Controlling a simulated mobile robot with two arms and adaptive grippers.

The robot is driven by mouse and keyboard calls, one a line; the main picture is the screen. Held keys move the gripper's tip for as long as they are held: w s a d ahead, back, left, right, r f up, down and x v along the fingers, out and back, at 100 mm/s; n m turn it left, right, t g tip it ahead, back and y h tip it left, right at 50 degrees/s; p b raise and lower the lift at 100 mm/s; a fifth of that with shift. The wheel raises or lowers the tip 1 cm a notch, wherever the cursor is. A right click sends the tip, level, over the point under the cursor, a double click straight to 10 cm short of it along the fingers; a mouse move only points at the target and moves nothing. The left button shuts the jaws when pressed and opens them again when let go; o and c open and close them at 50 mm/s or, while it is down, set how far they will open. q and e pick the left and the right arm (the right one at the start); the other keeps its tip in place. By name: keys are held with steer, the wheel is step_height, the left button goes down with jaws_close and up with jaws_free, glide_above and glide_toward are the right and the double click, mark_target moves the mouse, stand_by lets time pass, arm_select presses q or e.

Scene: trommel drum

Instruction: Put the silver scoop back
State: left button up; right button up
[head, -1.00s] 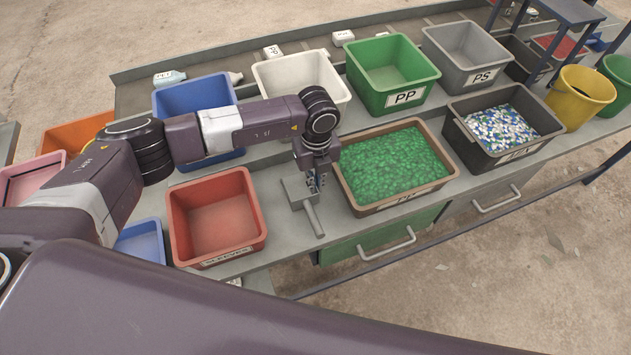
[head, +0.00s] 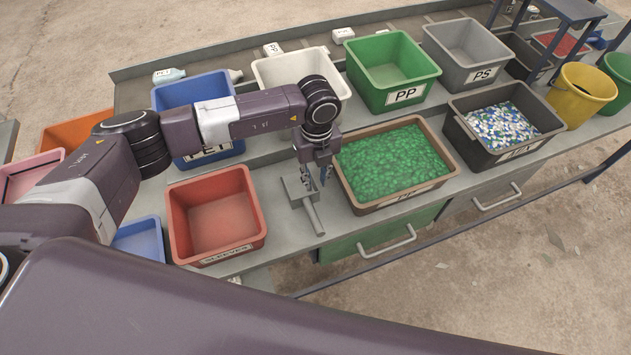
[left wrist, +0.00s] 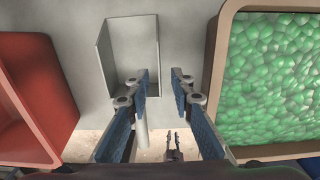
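The silver scoop (head: 312,215) lies on the grey counter between the red bin and the brown-rimmed tub of green pellets. Its handle points toward the counter's front edge. My left gripper (head: 315,180) is just above the scoop, pointing down. In the left wrist view the fingers of this gripper (left wrist: 160,88) are apart with nothing between them. The scoop's pan (left wrist: 133,45) shows beyond the fingers, and the handle (left wrist: 142,136) is partly hidden by the left-hand finger. A small two-pronged dark shape low in that view may be my right gripper (left wrist: 173,144); its state is unclear.
The red bin (head: 173,215) stands left of the scoop, and the tub of green pellets (head: 437,137) stands close on the right. A blue PET bin (head: 160,95), a white bin (head: 341,79) and a green PP bin (head: 432,72) line the back. Bare counter surrounds the scoop.

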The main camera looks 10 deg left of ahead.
arm_select(q)
step_height(320, 180, up, 10)
steer(key=b, duration=0.3)
steer(key=shift+r, duration=0.25)
steer(key=shift+d+f, duration=0.1)
